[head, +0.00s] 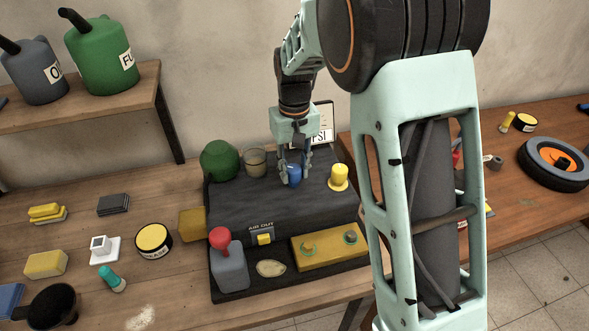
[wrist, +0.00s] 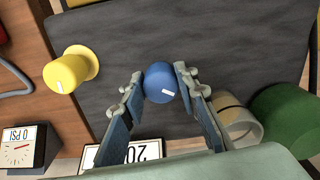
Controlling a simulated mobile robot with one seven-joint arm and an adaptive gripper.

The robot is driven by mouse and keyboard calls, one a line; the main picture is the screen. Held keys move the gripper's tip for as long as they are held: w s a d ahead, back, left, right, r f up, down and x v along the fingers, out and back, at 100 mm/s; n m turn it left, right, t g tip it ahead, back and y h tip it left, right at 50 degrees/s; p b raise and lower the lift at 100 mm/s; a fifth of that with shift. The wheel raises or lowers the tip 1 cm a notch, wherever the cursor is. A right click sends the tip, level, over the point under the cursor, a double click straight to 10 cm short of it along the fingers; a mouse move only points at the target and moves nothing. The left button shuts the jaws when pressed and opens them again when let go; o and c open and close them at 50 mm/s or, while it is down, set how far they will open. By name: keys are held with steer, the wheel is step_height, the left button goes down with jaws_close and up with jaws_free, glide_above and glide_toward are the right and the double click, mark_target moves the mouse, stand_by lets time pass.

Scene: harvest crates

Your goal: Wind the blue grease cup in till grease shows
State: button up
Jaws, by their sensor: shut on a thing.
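The blue grease cup (wrist: 159,82) stands on the dark top of the machine, with a white mark on its face. My gripper (wrist: 158,84) is over it from above, with one finger on each side, shut on the cup. In the head view the blue cup (head: 294,174) shows between the fingers of my gripper (head: 293,176). I see no grease around the cup; its base is partly hidden.
A yellow cup (head: 339,177) stands right of the blue one. A glass jar (head: 255,161) and green round vessel (head: 219,160) stand to the left. A PSI gauge (wrist: 33,146) and number plate (wrist: 124,155) are close by. The machine's dark top (head: 250,205) is clear in front.

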mark_target(294, 169)
steer(key=shift+a+m, duration=0.1)
steer(key=shift+m, duration=1.5)
steer(key=o, duration=1.1)
steer(key=shift+o, duration=0.2)
step_height(294, 169, up, 12)
